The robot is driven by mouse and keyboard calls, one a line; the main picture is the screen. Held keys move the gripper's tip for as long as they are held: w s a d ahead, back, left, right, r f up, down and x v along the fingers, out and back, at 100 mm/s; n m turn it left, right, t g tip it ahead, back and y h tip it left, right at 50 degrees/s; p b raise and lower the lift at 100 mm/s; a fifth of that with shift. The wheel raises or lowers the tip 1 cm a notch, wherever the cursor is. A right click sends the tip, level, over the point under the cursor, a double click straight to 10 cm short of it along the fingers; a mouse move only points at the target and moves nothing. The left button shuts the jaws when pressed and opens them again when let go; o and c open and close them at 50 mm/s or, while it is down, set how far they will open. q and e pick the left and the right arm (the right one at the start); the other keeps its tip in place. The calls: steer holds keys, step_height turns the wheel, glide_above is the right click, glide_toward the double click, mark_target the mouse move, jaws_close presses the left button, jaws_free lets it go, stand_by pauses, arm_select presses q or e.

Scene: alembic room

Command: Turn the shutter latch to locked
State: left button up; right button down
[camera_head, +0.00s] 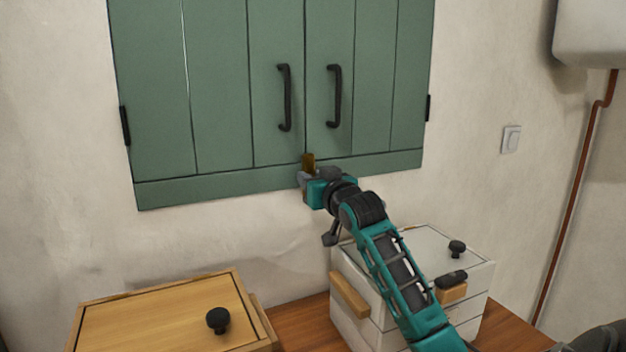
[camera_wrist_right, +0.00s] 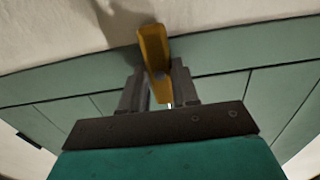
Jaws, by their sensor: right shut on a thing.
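The green shutter (camera_head: 220,90) is closed on the wall, with two dark pull handles at its middle seam. The brass-coloured latch (camera_head: 308,160) sits at the bottom of the seam and stands roughly upright in the head view. My right gripper (camera_head: 305,178) is at the latch and covers its lower part. In the right wrist view the latch (camera_wrist_right: 154,55) extends out from between the fingers of my right gripper (camera_wrist_right: 158,88), which are shut on it. The shutter's lower rail (camera_wrist_right: 230,62) runs behind it. My left gripper is not in view.
A white drawer cabinet (camera_head: 350,318) with a black knob on top stands below my right arm. A wooden box (camera_head: 150,310) with a black knob is at lower left. A light switch (camera_head: 511,139) and a copper pipe (camera_head: 570,210) are on the right. The wall below the shutter is clear.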

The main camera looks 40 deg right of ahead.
stand_by(0.3)
steer(key=c, duration=0.8)
jaws_free()
steer(key=shift+c, duration=0.2)
steer(key=b+v, duration=0.1)
steer(key=v, duration=1.2)
